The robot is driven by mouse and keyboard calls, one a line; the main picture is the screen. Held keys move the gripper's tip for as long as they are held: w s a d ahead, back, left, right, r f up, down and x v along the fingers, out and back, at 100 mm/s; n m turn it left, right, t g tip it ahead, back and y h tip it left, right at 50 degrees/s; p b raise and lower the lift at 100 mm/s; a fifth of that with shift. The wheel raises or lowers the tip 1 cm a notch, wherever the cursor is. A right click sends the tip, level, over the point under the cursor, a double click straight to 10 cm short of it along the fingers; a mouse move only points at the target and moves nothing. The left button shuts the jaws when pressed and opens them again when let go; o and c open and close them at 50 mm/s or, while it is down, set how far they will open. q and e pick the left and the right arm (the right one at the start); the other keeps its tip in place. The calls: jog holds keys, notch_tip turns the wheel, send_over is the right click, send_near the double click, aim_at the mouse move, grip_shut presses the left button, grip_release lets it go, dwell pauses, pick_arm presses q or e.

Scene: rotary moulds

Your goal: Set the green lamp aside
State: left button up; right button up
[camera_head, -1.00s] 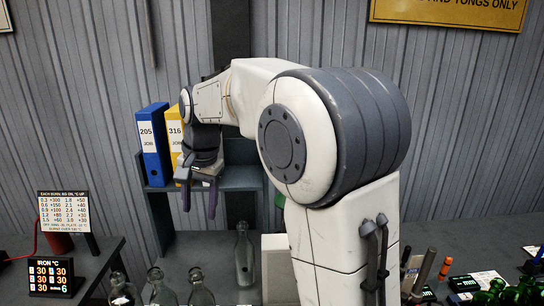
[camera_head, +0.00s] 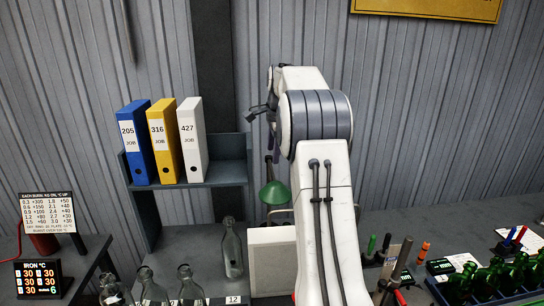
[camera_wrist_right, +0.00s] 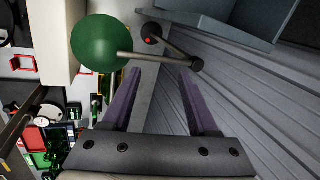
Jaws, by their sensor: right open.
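The green lamp (camera_head: 274,192) has a cone-shaped shade and stands behind the white box, left of my right arm, in the head view. In the right wrist view its round green shade (camera_wrist_right: 103,42) is at the upper left, and its thin jointed arm (camera_wrist_right: 160,60) runs across just beyond my fingertips. My right gripper (camera_wrist_right: 160,74) is open with nothing between its purple fingers. In the head view the right gripper (camera_head: 264,120) is above the lamp and partly hidden by my arm. I cannot tell whether it touches the lamp's arm. My left gripper is not in view.
A grey shelf (camera_head: 222,173) holds blue, yellow and white binders left of the lamp. A white box (camera_head: 272,262) and a clear bottle (camera_head: 232,250) stand in front. Several green bottles (camera_head: 500,275) stand at the right. Bench surface (camera_head: 400,222) at the back right is free.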

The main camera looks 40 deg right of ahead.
aim_at(273, 173)
jog(key=shift+x, duration=1.65)
jog(key=shift+c, duration=0.3)
grip_shut()
jog(key=shift+r, duration=0.1)
